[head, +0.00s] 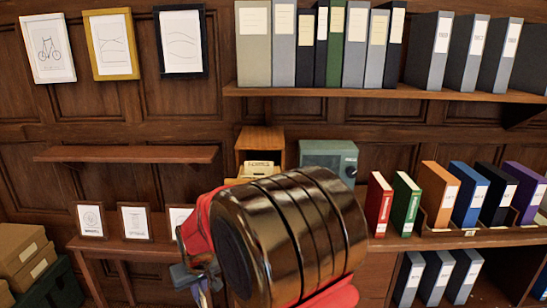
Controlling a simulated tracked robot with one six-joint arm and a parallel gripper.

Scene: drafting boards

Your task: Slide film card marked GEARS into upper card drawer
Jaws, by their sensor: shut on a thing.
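A wooden card cabinet (261,139) stands at the back centre, with an open space in its upper part. Below that space, a drawer with cream cards (262,168) juts out, and the lettering on its front label is too small to read surely. The lower part is hidden behind my arm. Only grey-blue parts of what looks like my gripper (190,274) show, left of and beneath my dark wrist joint. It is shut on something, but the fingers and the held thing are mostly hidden. I cannot make out the GEARS card.
A teal box (330,156) stands right of the cabinet. Red (378,203) and green (405,203) binders stand on the ledge, with more binders in a rack further right. An upper shelf (380,92) holds several binders. Small framed drawings (135,221) stand at left. Boxes (24,255) are stacked at lower left.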

